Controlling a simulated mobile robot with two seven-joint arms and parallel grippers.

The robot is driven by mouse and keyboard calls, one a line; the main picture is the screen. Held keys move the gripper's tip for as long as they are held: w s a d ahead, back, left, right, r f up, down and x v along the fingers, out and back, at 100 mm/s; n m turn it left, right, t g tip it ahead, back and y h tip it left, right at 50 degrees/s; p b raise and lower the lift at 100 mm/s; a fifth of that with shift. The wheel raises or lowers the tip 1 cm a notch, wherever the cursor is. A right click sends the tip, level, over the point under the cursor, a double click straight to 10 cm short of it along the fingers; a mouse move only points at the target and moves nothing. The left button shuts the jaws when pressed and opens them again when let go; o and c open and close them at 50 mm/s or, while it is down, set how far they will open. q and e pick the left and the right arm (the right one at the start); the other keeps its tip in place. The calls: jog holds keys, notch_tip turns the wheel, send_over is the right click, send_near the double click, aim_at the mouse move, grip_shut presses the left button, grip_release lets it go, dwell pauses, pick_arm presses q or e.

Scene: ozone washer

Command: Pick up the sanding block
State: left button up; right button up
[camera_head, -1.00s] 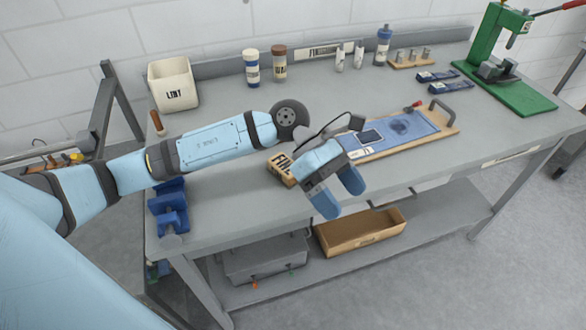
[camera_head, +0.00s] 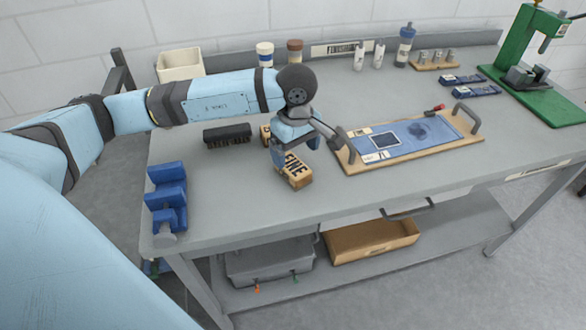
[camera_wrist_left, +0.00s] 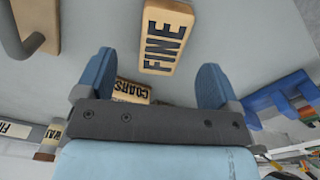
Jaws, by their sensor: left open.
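A tan block labelled FINE (camera_head: 296,172) lies on the grey workbench; in the left wrist view it (camera_wrist_left: 167,37) lies ahead of the fingertips. A second tan block, labelled COARS with the rest cut off (camera_wrist_left: 131,91), shows between the fingers in the wrist view; in the head view it (camera_head: 265,132) is mostly hidden behind my left gripper. My left gripper (camera_head: 294,149) is open and empty, pointing down over the bench close to both blocks. Its blue fingers (camera_wrist_left: 155,68) stand wide apart in the wrist view. My right gripper is not in view.
A black brush (camera_head: 227,134) lies left of the blocks. A blue stepped holder (camera_head: 167,190) stands at the left edge. A handled wooden board with a blue sheet (camera_head: 425,128) lies to the right. A white bin (camera_head: 180,66) and bottles stand behind. The front middle bench is clear.

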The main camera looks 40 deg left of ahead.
aim_at(293, 164)
pick_arm(q)
jog(key=f, duration=0.5)
jog(key=shift+a+f, duration=0.3)
jog(key=shift+a, duration=0.05)
jog(key=c, duration=1.1)
